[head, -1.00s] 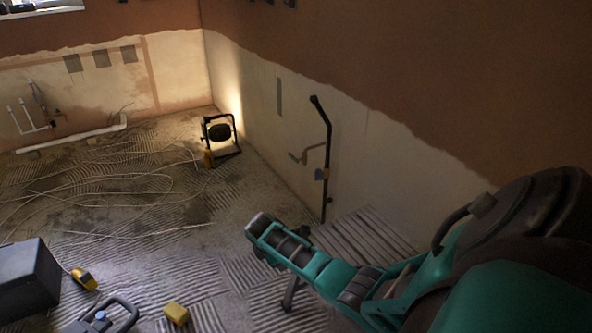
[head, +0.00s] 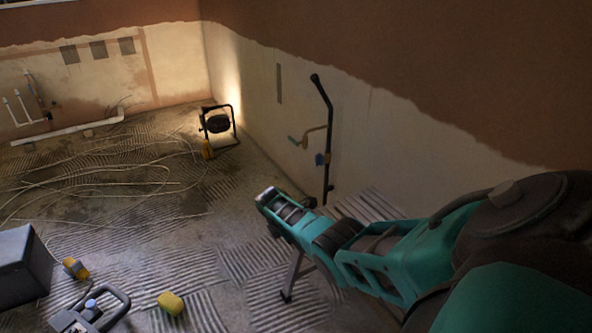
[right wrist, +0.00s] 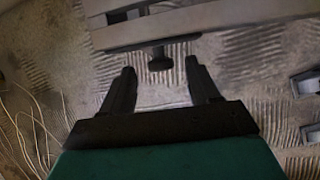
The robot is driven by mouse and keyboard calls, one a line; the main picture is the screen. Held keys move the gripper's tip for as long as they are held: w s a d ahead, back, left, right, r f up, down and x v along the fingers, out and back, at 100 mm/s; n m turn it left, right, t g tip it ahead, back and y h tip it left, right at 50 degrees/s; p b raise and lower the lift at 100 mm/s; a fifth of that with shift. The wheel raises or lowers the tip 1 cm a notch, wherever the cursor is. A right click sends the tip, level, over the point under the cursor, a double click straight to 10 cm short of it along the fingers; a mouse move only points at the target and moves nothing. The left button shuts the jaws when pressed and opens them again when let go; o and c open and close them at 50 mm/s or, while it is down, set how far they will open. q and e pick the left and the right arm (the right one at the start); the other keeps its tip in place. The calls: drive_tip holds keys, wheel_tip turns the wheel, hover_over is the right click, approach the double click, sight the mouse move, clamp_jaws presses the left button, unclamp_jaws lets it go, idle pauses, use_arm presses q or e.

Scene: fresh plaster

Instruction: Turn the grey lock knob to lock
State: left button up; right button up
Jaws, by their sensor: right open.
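The knob (right wrist: 160,62) is a small dark grey round head on a short stem, below a pale grey rail in the right wrist view. My right gripper (right wrist: 160,68) is open, its two dark fingers pointing up the picture toward the rail. The knob shows in the gap between the fingertips, with clear space on both sides; I cannot tell how far ahead it is. In the head view my teal right arm reaches in from the right, and I cannot make out the knob or the fingers there. My left gripper is in neither view.
A slatted grey platform (head: 371,205) stands partly behind my right arm, with a leg (head: 293,275) on the floor. A dark box (head: 22,265) and yellow sponge (head: 171,303) are at lower left.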

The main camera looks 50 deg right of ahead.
drive_tip(key=shift+b+x, duration=0.75)
drive_tip(key=shift+x, duration=0.5)
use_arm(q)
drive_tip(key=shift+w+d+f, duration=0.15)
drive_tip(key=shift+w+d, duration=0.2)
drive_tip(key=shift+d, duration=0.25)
use_arm(e)
drive_tip(key=shift+f, duration=0.1)
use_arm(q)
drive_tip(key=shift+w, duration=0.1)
use_arm(e)
drive_tip(key=shift+c, duration=0.2)
